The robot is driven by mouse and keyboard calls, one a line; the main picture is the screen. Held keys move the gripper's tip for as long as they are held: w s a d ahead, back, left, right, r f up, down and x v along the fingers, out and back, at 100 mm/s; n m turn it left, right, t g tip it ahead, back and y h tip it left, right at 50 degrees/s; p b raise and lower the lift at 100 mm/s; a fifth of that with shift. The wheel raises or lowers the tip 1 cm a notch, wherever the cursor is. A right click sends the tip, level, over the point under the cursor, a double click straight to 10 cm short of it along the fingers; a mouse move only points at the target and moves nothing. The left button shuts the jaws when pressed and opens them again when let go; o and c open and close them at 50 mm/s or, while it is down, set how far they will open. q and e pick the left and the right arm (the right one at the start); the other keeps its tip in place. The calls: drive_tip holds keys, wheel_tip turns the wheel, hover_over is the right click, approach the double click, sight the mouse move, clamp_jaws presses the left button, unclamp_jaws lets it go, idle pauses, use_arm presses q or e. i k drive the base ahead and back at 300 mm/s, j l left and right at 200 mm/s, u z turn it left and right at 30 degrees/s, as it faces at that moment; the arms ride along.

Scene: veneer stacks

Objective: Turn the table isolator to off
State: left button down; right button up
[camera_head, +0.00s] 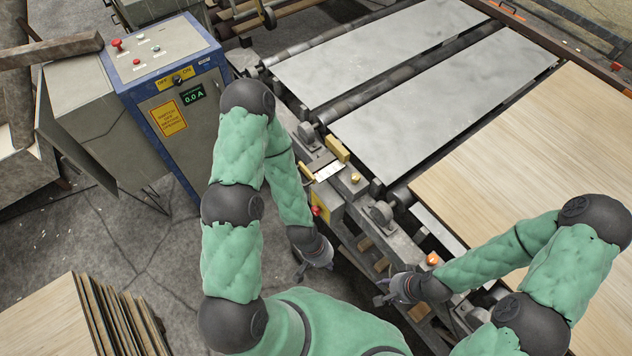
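A rotary switch (177,80) with a dark knob sits on a yellow OFF/ON plate at the upper front of the grey-and-blue control cabinet (168,85). A red knob (316,211) on a yellow plate sits on the roller table's near end. I cannot tell from the picture which is labelled as the table isolator. My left gripper (314,270) hangs below and near the red knob, apart from it, with its fingers spread and empty. My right gripper (379,291) is open and empty beside the table's near edge, away from both switches.
The cabinet's display (193,96) reads 0.0 A, above a yellow notice (168,118). The roller table carries grey sheets (440,105) and a wood veneer stack (540,150). Another veneer stack (50,320) stands at lower left. Cracked floor (130,240) lies clear before the cabinet.

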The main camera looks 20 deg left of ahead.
sight(316, 211)
drive_tip(key=j+z, duration=0.2)
drive_tip(key=j, duration=0.3)
drive_tip(key=j+z, duration=0.2)
drive_tip(key=j, duration=0.3)
drive_tip(key=j+z, duration=0.2)
drive_tip(key=j, duration=0.3)
drive_tip(key=j+z, duration=0.2)
drive_tip(key=j, duration=0.3)
drive_tip(key=k+j+z, duration=0.2)
drive_tip(key=j, duration=0.3)
drive_tip(key=j+z, duration=0.2)
drive_tip(key=j, duration=0.3)
drive_tip(key=k+j+z, duration=0.15)
drive_tip(key=j, duration=0.25)
drive_tip(key=j+z, duration=0.15)
drive_tip(key=j, duration=0.25)
drive_tip(key=k+j+z, duration=0.15)
drive_tip(key=j, duration=0.2)
